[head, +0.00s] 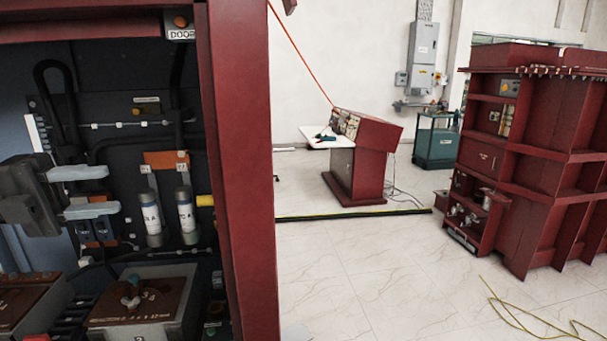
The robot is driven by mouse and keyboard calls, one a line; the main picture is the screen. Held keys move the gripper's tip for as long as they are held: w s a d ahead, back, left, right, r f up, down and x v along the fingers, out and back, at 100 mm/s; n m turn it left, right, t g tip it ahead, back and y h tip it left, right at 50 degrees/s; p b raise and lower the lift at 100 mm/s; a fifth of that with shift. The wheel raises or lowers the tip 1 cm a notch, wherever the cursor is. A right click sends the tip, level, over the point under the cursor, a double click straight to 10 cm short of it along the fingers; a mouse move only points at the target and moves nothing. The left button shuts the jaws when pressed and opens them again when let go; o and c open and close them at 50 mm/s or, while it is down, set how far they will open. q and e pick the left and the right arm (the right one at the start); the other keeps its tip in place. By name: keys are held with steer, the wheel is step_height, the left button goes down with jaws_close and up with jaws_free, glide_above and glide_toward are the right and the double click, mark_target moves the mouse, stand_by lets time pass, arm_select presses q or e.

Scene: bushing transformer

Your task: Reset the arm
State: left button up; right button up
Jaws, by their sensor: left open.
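My left gripper (88,192) comes in from the left in the head view. Its two pale grey fingers are spread apart, one above the other, with nothing between them. It is in front of the open red cabinet (243,170), left of two white cylindrical fuses (151,219) that stand upright inside. The gripper hides part of the cabinet's left inner side. My right gripper is not in view.
The cabinet's thick red post stands right of the gripper. Brown terminal blocks (140,303) sit low inside. A red console (358,165) and a large red transformer (545,155) stand beyond. The tiled floor (370,270) between is mostly clear, with a yellow cable (515,315) at right.

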arm_select(q)
steer(key=w+d+f+n+t+y, duration=0.1)
steer(key=w+d+f+n+t, duration=0.2)
steer(key=w+f+n+t, duration=0.35)
steer(key=w+d+f+n+t+y, duration=0.1)
steer(key=w+d+f+n+t, duration=0.25)
steer(key=f, duration=0.55)
step_height(320, 180, down, 18)
steer(key=s+r+n+t+y, duration=0.1)
steer(key=s+n+t+y, duration=0.1)
steer(key=n+y, duration=0.95)
steer(key=s+a+f+n+g+y, duration=0.3)
steer(key=s+f+n+g, duration=0.35)
steer(key=s+f, duration=0.7)
steer(key=s+d+f+n+g+y, duration=0.1)
steer(key=s+f+n+g, duration=0.2)
steer(key=s+f, duration=0.35)
steer(key=s+f+n+g, duration=0.2)
steer(key=s+f, duration=0.2)
steer(key=s, duration=0.5)
step_height(320, 180, down, 24)
steer(key=g, duration=0.2)
steer(key=s+a+f, duration=0.2)
steer(key=s+f, duration=0.6)
steer(key=s+a+f, duration=0.2)
steer(key=s+f, duration=0.6)
steer(key=s, duration=0.1)
steer(key=shift+f+y, duration=0.2)
steer(key=shift+y, duration=0.15)
